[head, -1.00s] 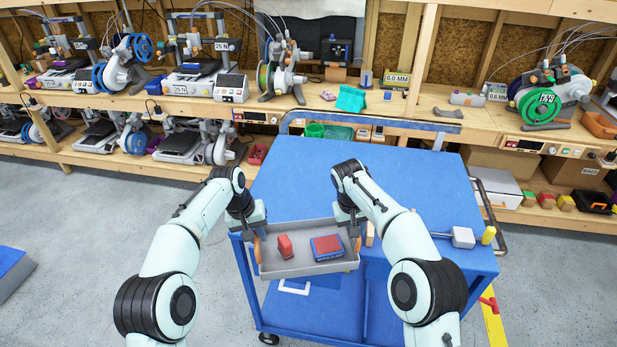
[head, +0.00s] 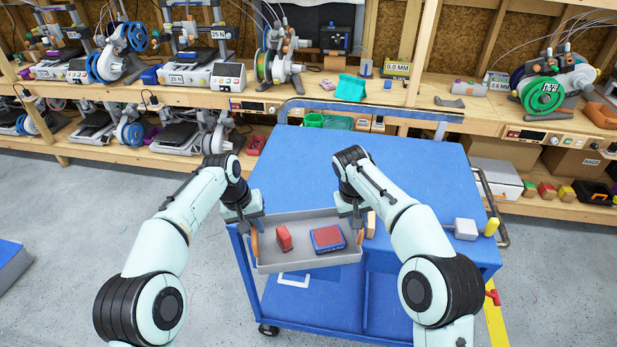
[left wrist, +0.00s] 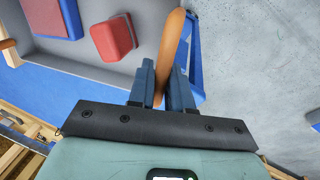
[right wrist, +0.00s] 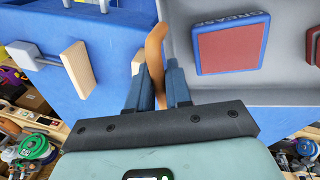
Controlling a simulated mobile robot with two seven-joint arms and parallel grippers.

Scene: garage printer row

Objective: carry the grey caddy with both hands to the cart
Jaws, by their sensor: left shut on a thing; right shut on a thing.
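The grey caddy (head: 312,262) is a shallow open tray with a brown-orange handle at each end. It is held over the near edge of the blue cart (head: 410,180); I cannot tell whether it touches the top. A red block (head: 283,238) and a blue box with a red top (head: 328,238) lie inside. My left gripper (head: 248,226) is shut on the left handle, seen between its fingers in the left wrist view (left wrist: 172,62). My right gripper (head: 353,222) is shut on the right handle, which also shows in the right wrist view (right wrist: 154,48).
Most of the cart top is bare. The printer bench (head: 440,107) stands behind.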

